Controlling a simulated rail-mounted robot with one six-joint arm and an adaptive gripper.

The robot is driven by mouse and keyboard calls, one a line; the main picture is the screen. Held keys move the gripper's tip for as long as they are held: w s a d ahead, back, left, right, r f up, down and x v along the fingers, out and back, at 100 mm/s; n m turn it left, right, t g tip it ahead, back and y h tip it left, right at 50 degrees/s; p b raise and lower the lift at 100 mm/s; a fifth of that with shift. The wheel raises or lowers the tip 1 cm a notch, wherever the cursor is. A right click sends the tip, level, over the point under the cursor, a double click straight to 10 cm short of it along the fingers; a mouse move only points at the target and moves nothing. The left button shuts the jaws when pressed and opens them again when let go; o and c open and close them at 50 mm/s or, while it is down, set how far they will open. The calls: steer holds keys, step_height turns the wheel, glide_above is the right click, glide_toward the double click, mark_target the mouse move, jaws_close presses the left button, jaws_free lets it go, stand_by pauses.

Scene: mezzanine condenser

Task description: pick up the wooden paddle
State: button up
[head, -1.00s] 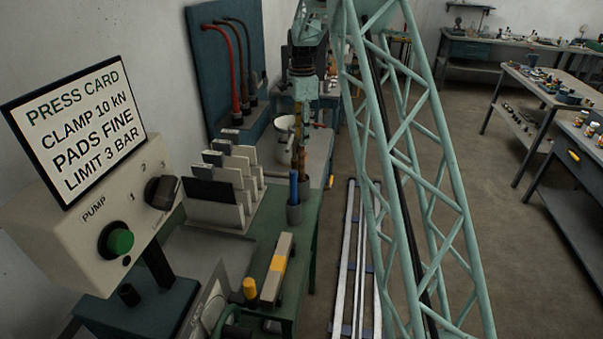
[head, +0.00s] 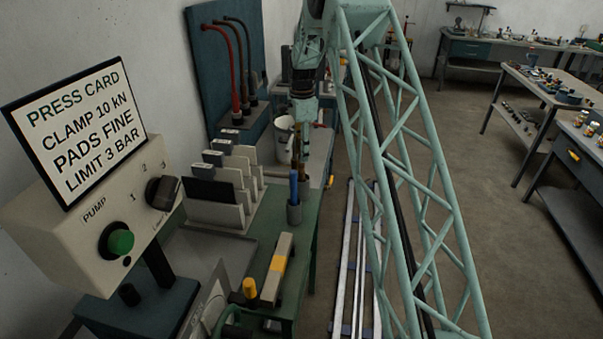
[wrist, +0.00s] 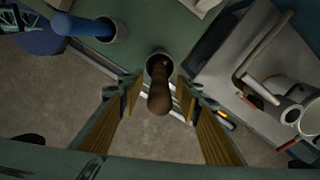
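The wooden paddle (wrist: 160,98) shows in the wrist view as a rounded brown handle standing up from a dark round holder (wrist: 159,64). Its lower part is hidden inside the holder. My gripper (wrist: 157,92) is open, with one finger on each side of the handle and a gap visible on both sides. In the head view my gripper (head: 301,128) points down over the green bench, behind the blue-handled tool; the brown handle (head: 304,174) is small and partly hidden there.
A blue-handled tool (head: 294,184) stands in a grey cup (head: 294,214) close by; the tool also shows in the wrist view (wrist: 80,27). Upright plates (head: 215,192) stand left on the bench. A white bucket (head: 284,133) is behind.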

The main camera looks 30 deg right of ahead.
mark_target(302, 168)
steer(key=shift+f, duration=0.1)
steer(key=shift+f, duration=2.5)
steer(key=c, duration=0.9)
